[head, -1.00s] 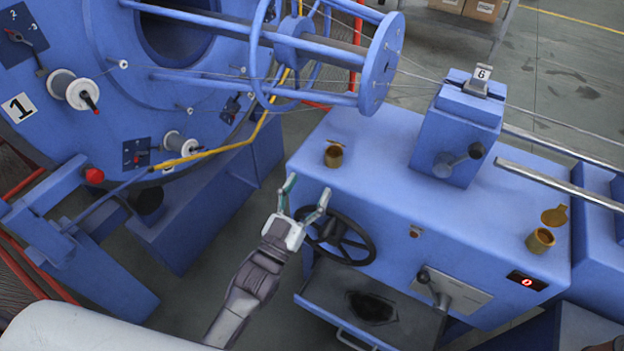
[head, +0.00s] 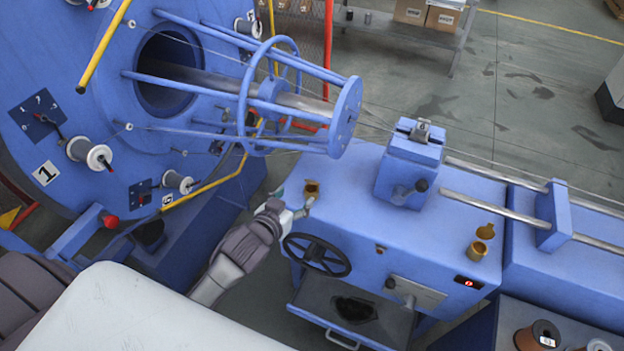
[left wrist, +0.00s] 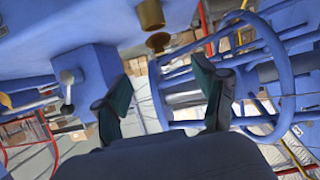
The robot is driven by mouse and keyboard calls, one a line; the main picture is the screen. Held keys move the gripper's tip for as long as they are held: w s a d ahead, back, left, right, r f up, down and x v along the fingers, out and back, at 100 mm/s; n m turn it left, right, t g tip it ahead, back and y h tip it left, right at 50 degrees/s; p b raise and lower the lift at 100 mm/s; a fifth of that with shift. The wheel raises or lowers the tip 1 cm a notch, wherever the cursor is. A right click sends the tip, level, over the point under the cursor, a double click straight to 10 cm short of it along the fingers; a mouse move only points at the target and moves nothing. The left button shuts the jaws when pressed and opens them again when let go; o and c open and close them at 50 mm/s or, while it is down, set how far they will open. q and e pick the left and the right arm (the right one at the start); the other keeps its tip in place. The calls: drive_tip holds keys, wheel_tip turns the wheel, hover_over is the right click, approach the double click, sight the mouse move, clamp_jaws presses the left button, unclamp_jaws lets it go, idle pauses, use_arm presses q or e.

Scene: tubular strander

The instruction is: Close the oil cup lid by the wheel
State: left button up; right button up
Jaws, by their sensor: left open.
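The brass oil cup by the wheel (head: 312,194) stands on the blue machine top, behind the black handwheel (head: 316,255). Its lid (head: 311,182) appears raised at the cup's far side, small in the head view. In the left wrist view, turned upside down, the cup (left wrist: 150,14) and its lid (left wrist: 158,41) show apart, so the lid stands open. My left gripper (head: 295,203) is open and empty, just left of the cup; I cannot tell whether it touches it. Its two fingers (left wrist: 165,90) spread wide in the wrist view. My right gripper is out of view.
A second brass oil cup (head: 477,251) with an open lid stands at the right of the machine top. A blue block with a lever (head: 408,170) stands behind. The strander's round cage (head: 270,95) overhangs at the left. An open drawer (head: 350,310) juts out below.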

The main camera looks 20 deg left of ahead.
sight(309, 182)
use_arm(q)
drive_tip(key=x, duration=0.9)
drive_tip(key=shift+w+f+p, duration=0.1)
drive_tip(key=shift+w+p, duration=0.2)
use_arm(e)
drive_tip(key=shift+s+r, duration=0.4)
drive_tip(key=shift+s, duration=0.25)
use_arm(q)
drive_tip(key=shift+d, duration=0.1)
drive_tip(key=shift+c, duration=0.4)
